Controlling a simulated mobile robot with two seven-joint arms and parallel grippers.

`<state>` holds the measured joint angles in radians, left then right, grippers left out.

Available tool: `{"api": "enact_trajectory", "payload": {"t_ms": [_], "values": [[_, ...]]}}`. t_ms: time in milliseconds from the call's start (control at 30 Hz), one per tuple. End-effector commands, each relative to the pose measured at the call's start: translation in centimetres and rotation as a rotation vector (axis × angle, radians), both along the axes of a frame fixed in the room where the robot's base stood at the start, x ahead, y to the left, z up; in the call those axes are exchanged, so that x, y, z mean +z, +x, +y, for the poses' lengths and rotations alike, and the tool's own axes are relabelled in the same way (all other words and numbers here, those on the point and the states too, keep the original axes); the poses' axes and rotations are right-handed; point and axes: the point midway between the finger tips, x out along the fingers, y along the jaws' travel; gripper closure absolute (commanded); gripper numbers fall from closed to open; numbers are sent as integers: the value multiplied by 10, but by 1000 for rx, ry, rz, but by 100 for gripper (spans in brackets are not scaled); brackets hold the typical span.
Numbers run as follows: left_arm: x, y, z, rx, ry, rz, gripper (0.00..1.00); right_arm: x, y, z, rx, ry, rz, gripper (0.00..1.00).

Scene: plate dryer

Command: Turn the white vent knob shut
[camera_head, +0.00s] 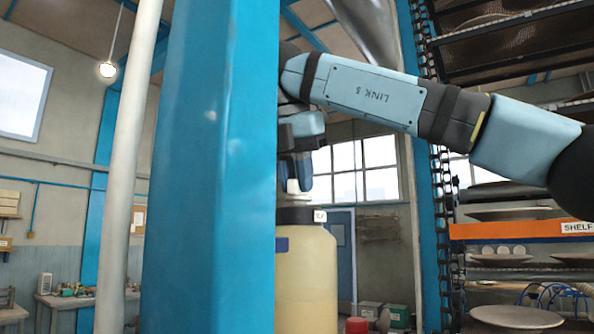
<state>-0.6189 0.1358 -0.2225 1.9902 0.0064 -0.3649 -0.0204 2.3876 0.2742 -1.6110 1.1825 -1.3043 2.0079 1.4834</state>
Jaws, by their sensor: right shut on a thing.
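My right gripper (298,178) points straight down, partly hidden behind the blue post. It is shut on the white vent knob (292,187), of which only a small pale part shows below the fingers. The knob sits above the black cap (296,215) of a tank (308,280) of pale yellow liquid. A small white tag is on the cap. The post hides the left side of the tank, cap and gripper. The knob's turn angle cannot be told. My left gripper is not in view.
A wide blue post (215,170) stands close in front, left of the tank. A white pipe (125,170) runs to its left. A red cap (356,325) shows low beside the tank. Racks with plates (520,318) and a hanging chain (440,190) stand at the right.

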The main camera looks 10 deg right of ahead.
Motion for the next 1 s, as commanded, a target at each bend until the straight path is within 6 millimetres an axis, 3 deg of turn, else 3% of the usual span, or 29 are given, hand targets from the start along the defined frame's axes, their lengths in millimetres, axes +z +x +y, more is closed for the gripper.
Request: {"api": "enact_trajectory", "payload": {"t_ms": [400, 933, 967, 1000], "values": [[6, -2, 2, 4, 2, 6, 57, -7, 1, 3, -167, -7, 12, 100], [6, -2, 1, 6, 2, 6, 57, -8, 1, 3, -186, -8, 14, 100], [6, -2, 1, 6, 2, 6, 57, -8, 1, 3, -186, -8, 14, 76], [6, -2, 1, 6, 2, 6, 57, -8, 1, 3, -186, -8, 14, 67]]}}
